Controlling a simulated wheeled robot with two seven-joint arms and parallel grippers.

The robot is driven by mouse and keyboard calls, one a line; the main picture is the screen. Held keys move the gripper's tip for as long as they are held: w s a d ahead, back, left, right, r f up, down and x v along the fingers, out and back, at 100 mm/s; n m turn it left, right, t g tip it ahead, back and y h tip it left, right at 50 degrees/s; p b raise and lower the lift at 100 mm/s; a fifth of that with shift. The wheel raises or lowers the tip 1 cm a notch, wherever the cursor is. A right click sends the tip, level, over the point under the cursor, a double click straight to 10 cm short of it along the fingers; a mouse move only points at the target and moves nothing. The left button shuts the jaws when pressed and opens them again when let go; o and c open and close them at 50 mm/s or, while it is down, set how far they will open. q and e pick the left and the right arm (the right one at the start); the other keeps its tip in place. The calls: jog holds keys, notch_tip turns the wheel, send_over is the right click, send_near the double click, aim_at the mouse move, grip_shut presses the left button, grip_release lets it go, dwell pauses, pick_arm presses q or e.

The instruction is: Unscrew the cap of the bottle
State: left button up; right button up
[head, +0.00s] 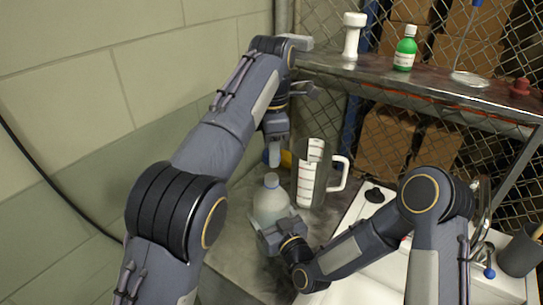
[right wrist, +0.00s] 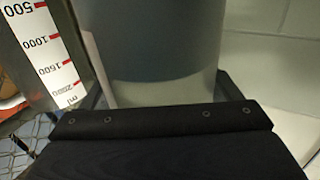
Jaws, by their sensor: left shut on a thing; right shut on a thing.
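A pale, translucent bottle (head: 270,206) stands upright at the left of the worktop, its narrow pale top just below my left gripper. My right gripper (head: 275,234) is shut around the bottle's lower body from the front right. The right wrist view shows the bottle's wide grey body (right wrist: 150,45) close up against the black gripper. My left gripper (head: 274,156) points down over the bottle's top and is shut on the cap.
A clear measuring jug (head: 309,176) stands close right of the bottle; its scale fills the left of the right wrist view. A metal shelf (head: 435,92) behind holds a green bottle (head: 405,50) and a white object (head: 352,38). A white sink (head: 365,270) is at the front right.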

jog(key=o, duration=1.8)
jog(key=shift+c, duration=0.2)
